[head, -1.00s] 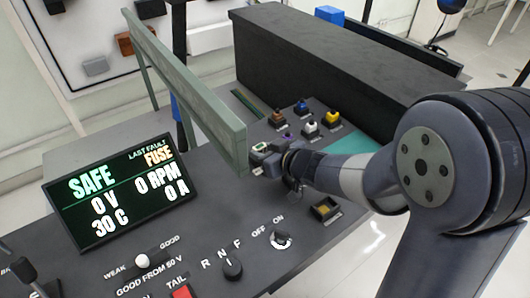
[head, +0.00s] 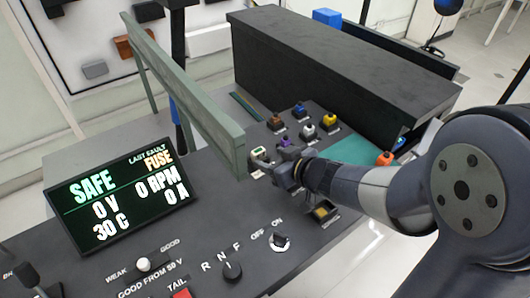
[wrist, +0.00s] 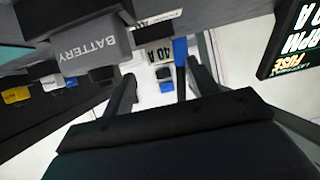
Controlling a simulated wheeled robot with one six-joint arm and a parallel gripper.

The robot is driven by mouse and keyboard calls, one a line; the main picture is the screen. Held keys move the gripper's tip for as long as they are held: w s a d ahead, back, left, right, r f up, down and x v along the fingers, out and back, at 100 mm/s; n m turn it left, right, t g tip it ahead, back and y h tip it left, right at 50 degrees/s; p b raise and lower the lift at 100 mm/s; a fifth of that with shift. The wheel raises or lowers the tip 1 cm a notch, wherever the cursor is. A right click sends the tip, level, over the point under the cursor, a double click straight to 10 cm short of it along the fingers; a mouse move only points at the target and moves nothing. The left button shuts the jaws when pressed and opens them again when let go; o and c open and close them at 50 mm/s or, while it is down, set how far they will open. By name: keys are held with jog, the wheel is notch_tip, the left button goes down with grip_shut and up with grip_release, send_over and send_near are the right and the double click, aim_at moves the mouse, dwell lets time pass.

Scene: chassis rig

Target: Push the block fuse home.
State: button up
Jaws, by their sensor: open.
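A small pale block with a "40 A" label (wrist: 158,52), which looks like the block fuse, shows between my fingers in the wrist view. In the head view a small white and green piece (head: 259,153), probably the same block, sits on the dark panel beside the green rail's near end. My gripper (head: 276,172) is just to the right of and in front of it. In the wrist view my gripper (wrist: 161,74) is open, with the fingers apart and nothing clearly held. How deep the block sits is hidden.
The green rail (head: 185,90) stands close left of my gripper. Several coloured connectors (head: 303,109) stand behind it. A grey block marked "BATTERY" (wrist: 90,45) is near my finger in the wrist view. The display (head: 122,195) reads SAFE, 0 V, last fault FUSE.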

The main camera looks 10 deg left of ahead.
aim_at(260, 156)
jog(key=p+v, duration=0.2)
jog(key=v, duration=0.5)
jog(key=shift+d, duration=0.2)
jog(key=shift+r, duration=0.1)
jog(key=b+x, duration=0.1)
jog(key=x, duration=0.3)
jog(key=b+x, duration=0.2)
jog(key=x, duration=0.2)
jog(key=b+x, duration=0.1)
jog(key=x, duration=0.3)
jog(key=shift+a+f, duration=0.2)
jog(key=shift+f, duration=0.2)
notch_tip(260, 156, up, 3)
jog(key=shift+s+d+r+p, duration=0.1)
jog(key=shift+d+r+p, duration=0.05)
jog(key=shift+p, duration=0.65)
jog(key=shift+r, duration=0.5)
